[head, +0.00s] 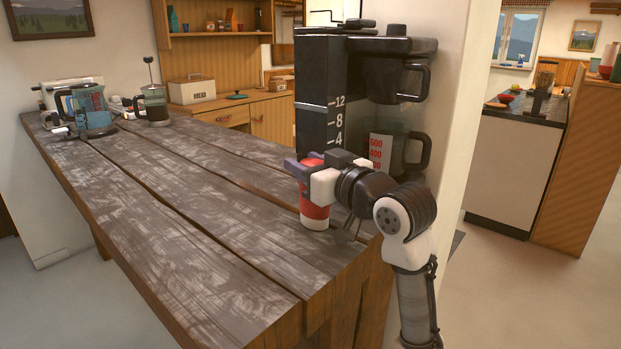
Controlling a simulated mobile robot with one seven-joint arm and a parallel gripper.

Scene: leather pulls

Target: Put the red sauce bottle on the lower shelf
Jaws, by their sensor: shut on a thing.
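The red sauce bottle (314,208) stands upright at the near right end of the dark wooden counter (170,205), or just above it; I cannot tell if its base touches. It is red with pale areas on its front and lower part. My gripper (308,172) is closed around its upper part from the right, and the fingers and hand hide some of it. A wooden shelf (215,34) with small items hangs on the far wall. I cannot tell whether it is the lower shelf.
A tall black coffee machine (322,100) with a glass jug (398,150) stands right behind my gripper. A blue kettle (90,108), a French press (153,105) and a bread box (192,90) are farther back. The counter's middle is clear.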

